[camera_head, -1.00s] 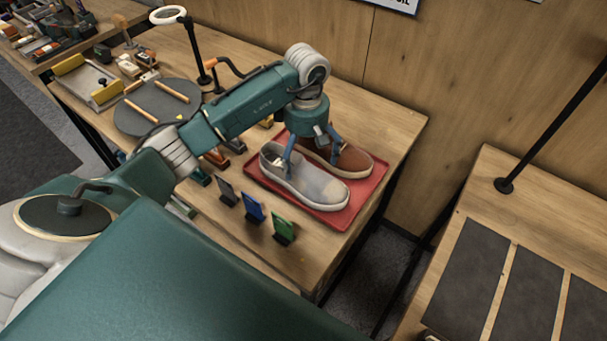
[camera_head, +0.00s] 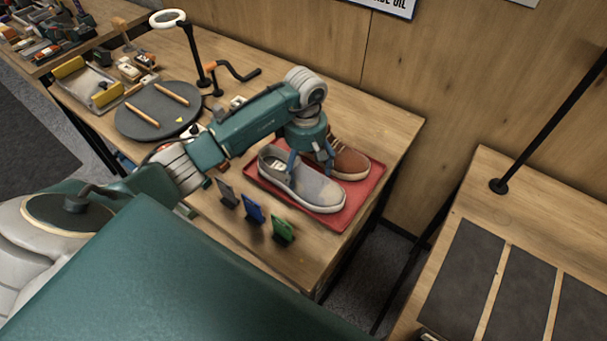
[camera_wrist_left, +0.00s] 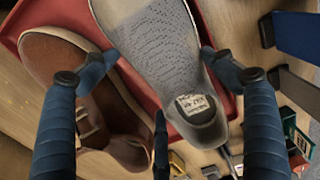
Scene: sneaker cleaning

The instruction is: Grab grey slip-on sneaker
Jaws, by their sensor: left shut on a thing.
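The grey slip-on sneaker (camera_head: 316,190) sits at the near side of a red tray (camera_head: 368,192), toe to the right. The shoe still appears to be on the tray; contact at the fingertips is partly hidden. My right gripper is not in view.
Black, blue (camera_head: 253,209) and green (camera_head: 283,228) upright cards stand in front. A round dark turntable (camera_head: 158,112) and a ring lamp (camera_head: 168,18) are to the left.

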